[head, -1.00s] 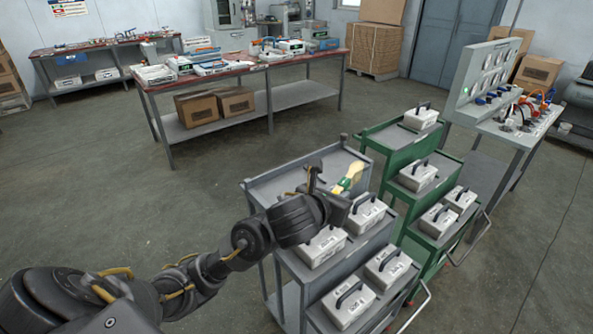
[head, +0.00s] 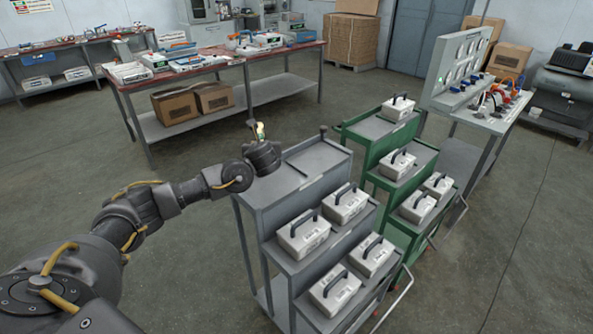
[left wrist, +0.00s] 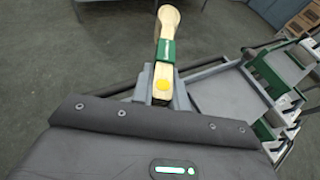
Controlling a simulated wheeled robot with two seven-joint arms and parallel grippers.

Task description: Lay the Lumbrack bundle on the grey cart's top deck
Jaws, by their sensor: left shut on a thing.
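The bundle (head: 261,132) is pale wood with a green band; its lettering is too small to read. In the left wrist view the bundle (left wrist: 168,22) sticks out from between my fingers, with a yellow spot near them. My left gripper (head: 256,128) is shut on it, at the far left corner of the grey cart, and also shows in the left wrist view (left wrist: 162,88). The grey cart's top deck (head: 305,172) is bare and rimmed. The bundle appears beyond the deck's left edge; its height above the deck is unclear. My right gripper is out of view.
Grey cases (head: 303,236) with dark handles fill the grey cart's lower steps. A green cart (head: 372,127) with similar cases stands close on the right. A red-topped workbench (head: 215,62) stands behind. Open floor lies left of the grey cart.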

